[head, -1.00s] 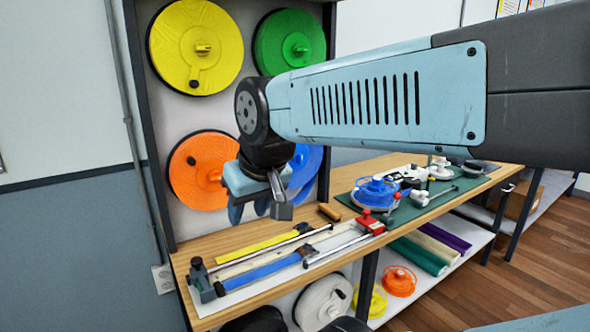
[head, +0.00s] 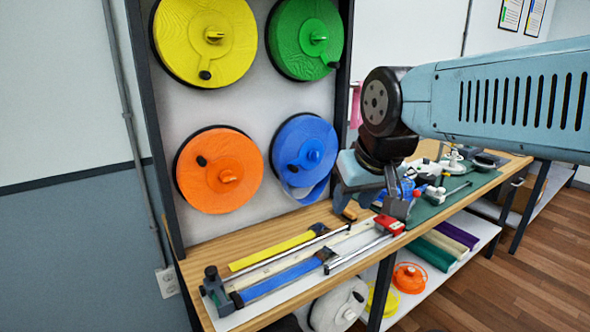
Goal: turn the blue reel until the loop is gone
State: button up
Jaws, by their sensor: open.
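The blue reel (head: 318,136) hangs on the wall panel at the lower right of a group of reels, with a knob at its hub and a small dark crank knob at its lower left. A blue strap loop (head: 318,188) sags below the reel's lower edge, above the bench top. My gripper (head: 371,204) is open and points down to the right of the blue reel, apart from it. It seems empty. It partly covers the items on the bench behind it.
Yellow (head: 180,45), green (head: 290,45) and orange (head: 213,185) reels share the panel. A blue strap (head: 275,287) and a yellow strap (head: 270,252) lie in a clamp fixture on the wooden bench (head: 215,250). A dark post (head: 341,110) edges the panel.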

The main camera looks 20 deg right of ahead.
jog(key=shift+o, duration=0.4)
jog(key=shift+d, duration=0.1)
jog(key=shift+o, duration=0.2)
jog(key=n+t+h, duration=0.5)
jog(key=n+h, duration=0.2)
jog(key=h, duration=0.5)
send_near(291, 170)
jog(key=x, duration=1.1)
jog(key=shift+d, duration=0.1)
